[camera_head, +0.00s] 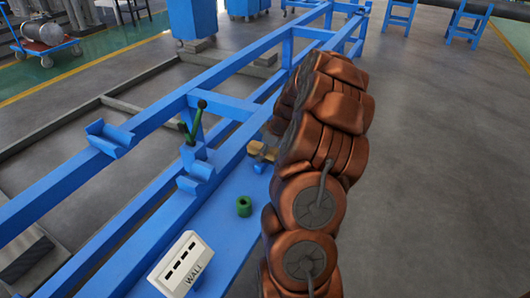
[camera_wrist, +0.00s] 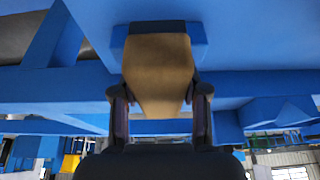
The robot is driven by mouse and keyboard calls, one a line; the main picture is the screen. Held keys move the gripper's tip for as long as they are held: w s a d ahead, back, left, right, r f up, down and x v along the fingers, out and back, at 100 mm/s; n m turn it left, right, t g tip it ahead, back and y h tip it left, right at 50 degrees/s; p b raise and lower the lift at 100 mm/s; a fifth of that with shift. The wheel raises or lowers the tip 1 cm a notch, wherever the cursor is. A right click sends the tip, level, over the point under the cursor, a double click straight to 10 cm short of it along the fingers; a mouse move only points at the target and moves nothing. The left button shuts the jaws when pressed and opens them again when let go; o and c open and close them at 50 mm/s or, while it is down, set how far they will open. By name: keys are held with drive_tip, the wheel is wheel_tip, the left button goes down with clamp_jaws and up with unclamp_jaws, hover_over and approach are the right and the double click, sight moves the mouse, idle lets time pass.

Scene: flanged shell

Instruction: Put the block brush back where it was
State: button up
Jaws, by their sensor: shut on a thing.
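The block brush (camera_wrist: 158,62) is a tan wooden block, seen in the wrist view between the two dark fingers of my gripper (camera_wrist: 160,95). The gripper is shut on it. A blue piece (camera_wrist: 203,42) shows around the block's far end; I cannot tell whether it is part of the brush or something behind it. In the head view the tan block (camera_head: 262,150) shows just left of my arm, over the blue bench, with a blue bit below it. My arm hides the fingers there. I cannot tell whether the brush touches the bench.
On the blue bench top (camera_head: 222,222) are a green ring (camera_head: 244,206) and a white slotted box (camera_head: 181,263). Blue cradles (camera_head: 110,138) and a green-handled tool (camera_head: 192,122) stand on the rails to the left. Open grey floor (camera_head: 430,180) lies to the right.

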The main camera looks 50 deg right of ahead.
drive_tip(key=shift+f, duration=0.2)
drive_tip(key=o, duration=1.2)
